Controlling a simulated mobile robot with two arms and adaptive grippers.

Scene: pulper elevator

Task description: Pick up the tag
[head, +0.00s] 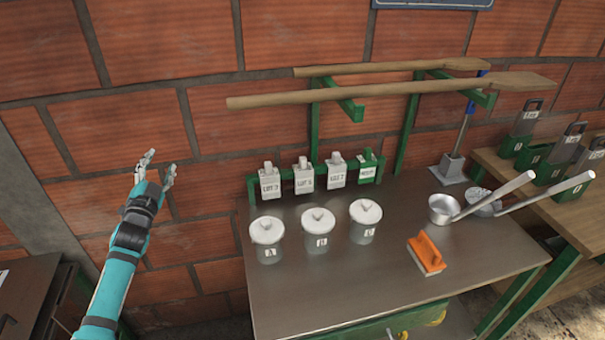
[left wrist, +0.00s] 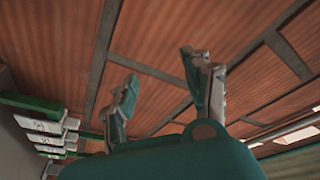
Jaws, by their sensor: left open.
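Three pale tags with lot lettering, the left one (head: 270,181), the middle one (head: 304,175) and the right one (head: 337,170), hang in a row on a green rack (head: 252,190) at the back of the metal table. Which one is meant, I cannot tell. My left gripper (head: 159,162) is open and empty, raised before the brick wall, left of the rack and apart from it. In the left wrist view its fingers (left wrist: 165,85) are spread, with pale tags (left wrist: 40,125) at the left edge.
Three lidded jars, left (head: 268,254), middle (head: 317,242) and right (head: 362,236), stand in front of the rack. An orange-handled brush (head: 426,254) and ladles (head: 445,208) lie to the right. Wooden paddles (head: 370,93) hang above the rack. The table's front left (head: 290,300) is clear.

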